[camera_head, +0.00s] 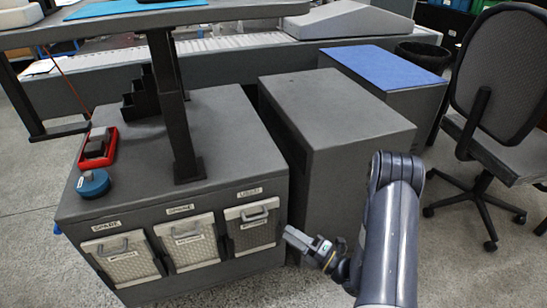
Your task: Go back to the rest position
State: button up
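My gripper (303,240) is at the lower middle of the head view, at the end of my dark grey arm. It is in front of the gap between the cabinet with labelled bins (239,119) and the plain grey cabinet (362,135). It points left, towards the rightmost bin (251,226). Nothing shows between its fingers. The fingers are small and seen from the side, so whether they are apart is not clear.
A red tray (111,148) with a dark block and a blue round object (93,183) sit on the bin cabinet's left side. A blue-topped cabinet (385,66) stands behind right. An office chair (502,80) is at right. Floor is clear between chair and arm.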

aim_at(262, 215)
jog(key=shift+w+a, duration=0.1)
jog(key=shift+a, duration=0.05)
jog(key=b+x, duration=0.2)
jog(key=x, duration=0.8)
jog(key=shift+w+a, duration=0.15)
jog(key=shift+a, duration=0.05)
jog(key=shift+r, duration=0.45)
